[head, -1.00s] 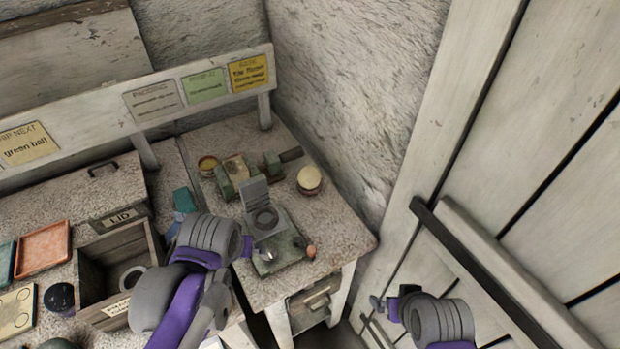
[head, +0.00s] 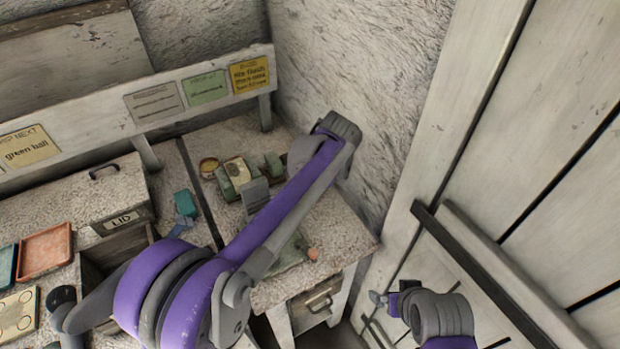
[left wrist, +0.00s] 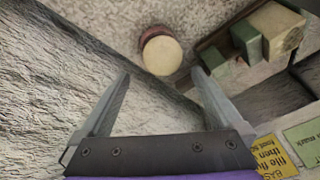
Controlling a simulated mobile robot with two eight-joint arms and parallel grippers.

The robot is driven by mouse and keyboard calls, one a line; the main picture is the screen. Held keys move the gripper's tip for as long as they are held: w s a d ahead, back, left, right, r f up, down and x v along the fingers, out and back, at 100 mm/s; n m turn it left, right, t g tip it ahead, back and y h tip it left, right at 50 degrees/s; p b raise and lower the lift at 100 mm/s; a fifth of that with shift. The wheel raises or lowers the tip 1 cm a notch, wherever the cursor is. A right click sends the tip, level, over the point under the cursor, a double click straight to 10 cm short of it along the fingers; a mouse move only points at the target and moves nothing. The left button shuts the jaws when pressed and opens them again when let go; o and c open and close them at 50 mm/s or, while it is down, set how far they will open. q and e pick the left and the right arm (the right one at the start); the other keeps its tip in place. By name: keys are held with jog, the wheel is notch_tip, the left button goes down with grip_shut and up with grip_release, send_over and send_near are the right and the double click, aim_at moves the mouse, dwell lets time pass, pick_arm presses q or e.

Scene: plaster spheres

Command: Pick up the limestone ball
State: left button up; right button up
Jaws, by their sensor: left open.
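A round cream ball (left wrist: 163,55), which looks like the limestone ball, sits on a reddish-brown round base in the left wrist view. It lies just ahead of my left fingertips (left wrist: 160,74), roughly centred between them, with nothing held. In the head view my left arm reaches across the far table to the wall corner and hides the ball and its own fingers. My right gripper (head: 381,301) is at the lower right by the door, clear of the table. It is too small to tell its jaw state.
A vise-like tool with green blocks (left wrist: 247,42) stands close to the ball. The rough wall (left wrist: 45,80) is near on the other side. Signs (head: 249,74) hang on the rail behind. A small orange ball (head: 313,254) lies at the table's front.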

pick_arm(q)
jog(key=x, duration=0.3)
jog(key=shift+w+a, duration=0.1)
jog(key=x, duration=0.4)
jog(key=shift+a+f, duration=0.1)
jog(key=shift+a, duration=0.05)
jog(key=shift+w+f, duration=0.25)
jog(key=shift+f, duration=0.15)
jog(key=shift+s, duration=0.1)
jog(key=shift+c, duration=1.1)
grip_shut()
